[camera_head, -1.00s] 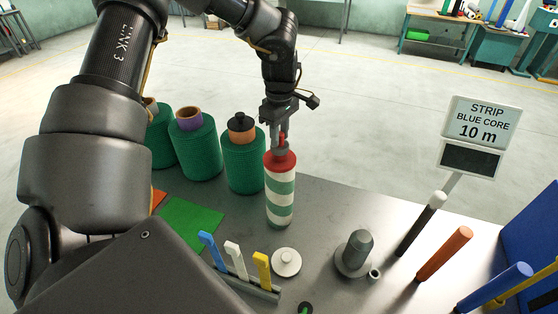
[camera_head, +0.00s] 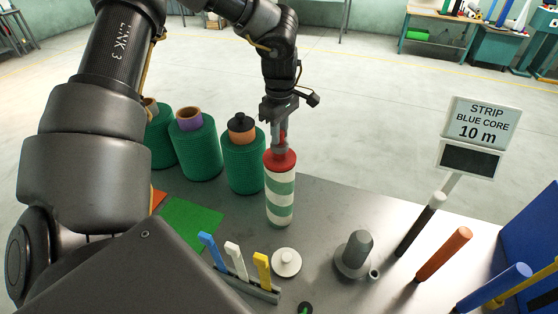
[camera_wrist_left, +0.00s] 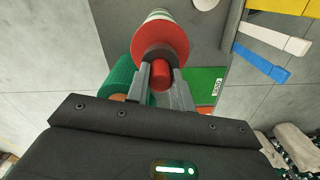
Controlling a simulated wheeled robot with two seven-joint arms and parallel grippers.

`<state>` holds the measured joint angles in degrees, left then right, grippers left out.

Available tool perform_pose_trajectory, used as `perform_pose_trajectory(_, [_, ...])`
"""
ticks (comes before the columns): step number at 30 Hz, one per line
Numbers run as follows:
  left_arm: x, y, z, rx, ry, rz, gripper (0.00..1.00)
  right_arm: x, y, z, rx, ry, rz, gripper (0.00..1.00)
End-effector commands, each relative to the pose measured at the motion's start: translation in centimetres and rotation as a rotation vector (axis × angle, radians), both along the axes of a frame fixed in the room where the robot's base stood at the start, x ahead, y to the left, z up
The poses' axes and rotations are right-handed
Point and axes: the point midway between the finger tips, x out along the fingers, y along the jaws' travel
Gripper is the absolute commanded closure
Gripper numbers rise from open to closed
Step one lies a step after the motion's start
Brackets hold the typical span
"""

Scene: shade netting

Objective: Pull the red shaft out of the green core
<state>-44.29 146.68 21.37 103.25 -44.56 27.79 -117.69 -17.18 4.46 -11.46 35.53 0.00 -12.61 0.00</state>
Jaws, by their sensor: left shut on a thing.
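The green core (camera_head: 280,206) is a green-and-white striped cylinder standing upright on the table, with a red round flange (camera_head: 274,163) on top. The red shaft (camera_head: 284,136) shows as a short red end above the flange, between the fingers of my left gripper (camera_head: 281,147). The left wrist view shows my left gripper (camera_wrist_left: 160,88) with a finger on each side of the red shaft end (camera_wrist_left: 161,77), and the red flange (camera_wrist_left: 168,35) just beyond. The gripper is shut on the shaft. Any shaft inside the core is hidden. My right gripper is out of view.
Green netting rolls (camera_head: 244,166) stand close left of the core. In front are a rack of coloured strips (camera_head: 237,262), a white knobbed disc (camera_head: 286,263) and a grey post (camera_head: 357,252). Coloured rods (camera_head: 444,254) and a sign (camera_head: 479,123) are at right.

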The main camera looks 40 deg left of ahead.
Motion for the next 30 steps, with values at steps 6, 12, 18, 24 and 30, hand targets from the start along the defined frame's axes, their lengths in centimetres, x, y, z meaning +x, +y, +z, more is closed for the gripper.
perform_pose_trajectory(6, [0.1,0.0,0.6,0.0,-0.003,0.0,1.0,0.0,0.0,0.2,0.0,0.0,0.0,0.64])
perform_pose_trajectory(12, [0.1,0.0,0.7,0.0,-0.003,0.0,1.0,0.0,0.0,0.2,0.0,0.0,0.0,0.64])
perform_pose_trajectory(18, [0.1,0.0,0.9,0.0,-0.004,0.0,1.0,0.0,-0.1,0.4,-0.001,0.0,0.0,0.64])
perform_pose_trajectory(24, [0.1,0.0,1.8,-0.001,-0.004,-0.001,1.0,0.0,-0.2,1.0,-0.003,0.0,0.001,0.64])
perform_pose_trajectory(30, [0.1,0.0,2.7,-0.001,-0.004,-0.001,1.0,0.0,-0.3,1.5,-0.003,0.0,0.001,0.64])
